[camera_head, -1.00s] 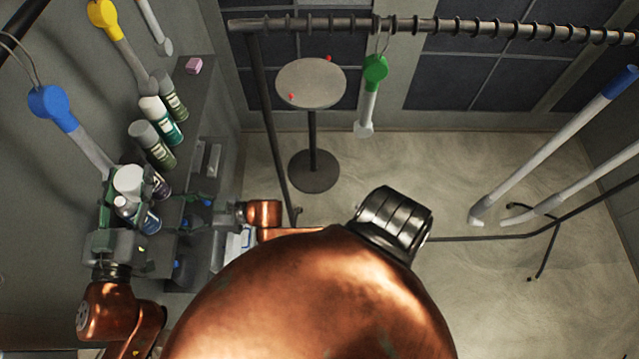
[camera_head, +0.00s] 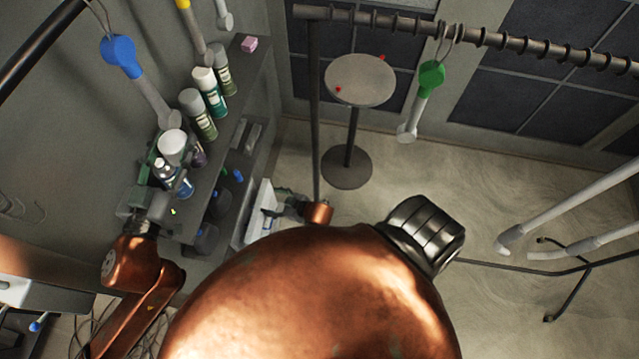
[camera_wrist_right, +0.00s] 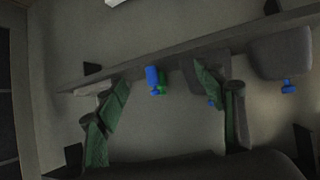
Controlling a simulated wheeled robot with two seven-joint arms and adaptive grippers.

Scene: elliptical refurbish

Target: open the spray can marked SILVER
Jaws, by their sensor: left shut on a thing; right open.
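Several spray cans stand in a row on the grey shelf at the left of the head view: a green-labelled can (camera_head: 199,116), a teal-labelled can (camera_head: 211,93) and a dark-green one (camera_head: 224,70). Nearer stand a can with a wide white cap (camera_head: 173,145) and a blue-and-white can (camera_head: 179,181) with a small white top. No label is readable, so I cannot tell which is SILVER. My left gripper (camera_head: 148,180) is shut at this near group, apparently on the blue-and-white can. My right gripper (camera_wrist_right: 160,78) is open and empty beside the shelf; it shows partly in the head view (camera_head: 285,201).
A blue-headed tool (camera_head: 120,55) hangs above the cans. A round stand (camera_head: 362,85) and a rail (camera_head: 480,37) are beyond.

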